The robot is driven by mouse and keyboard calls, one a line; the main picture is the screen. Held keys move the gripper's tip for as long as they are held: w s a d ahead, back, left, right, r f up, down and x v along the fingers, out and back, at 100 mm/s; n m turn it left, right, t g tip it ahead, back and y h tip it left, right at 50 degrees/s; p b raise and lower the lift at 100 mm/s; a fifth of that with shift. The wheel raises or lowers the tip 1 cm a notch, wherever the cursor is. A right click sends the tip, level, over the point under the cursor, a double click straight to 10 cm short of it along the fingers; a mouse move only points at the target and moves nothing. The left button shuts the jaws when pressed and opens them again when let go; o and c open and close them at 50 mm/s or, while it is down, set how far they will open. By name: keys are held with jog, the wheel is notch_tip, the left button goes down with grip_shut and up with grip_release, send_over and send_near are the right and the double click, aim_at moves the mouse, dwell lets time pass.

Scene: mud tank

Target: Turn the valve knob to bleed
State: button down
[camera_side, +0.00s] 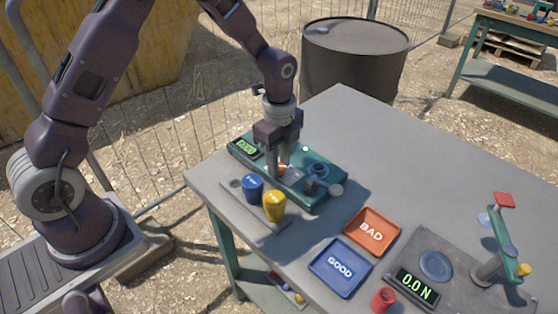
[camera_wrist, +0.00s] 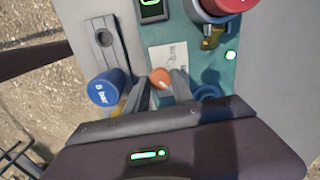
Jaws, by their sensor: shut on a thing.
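The teal test unit (camera_side: 322,199) lies on the grey table, with a green display (camera_side: 245,147) at its left end. My gripper (camera_side: 281,172) points down over the unit, with its fingers closed around a small orange-red knob (camera_side: 282,169). In the wrist view the round orange knob (camera_wrist: 160,78) shows between my fingertips (camera_wrist: 160,86). A pale label plate (camera_wrist: 168,55) lies beside it, its writing too small to read. The knob's pointing direction cannot be told. A green light (camera_wrist: 231,55) is lit on the unit.
A blue cylinder (camera_side: 253,187) and a yellow cylinder (camera_side: 274,206) stand in a grey rack close to my gripper. An orange BAD tray (camera_side: 371,231), a blue GOOD tray (camera_side: 340,266), a red cylinder (camera_side: 383,299) and a force stand (camera_side: 489,270) are nearer the front. The table's back right is clear.

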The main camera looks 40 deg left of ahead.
jog(key=n, duration=1.4)
jog(key=shift+n, duration=2.8)
jog(key=c, duration=1.1)
grip_release()
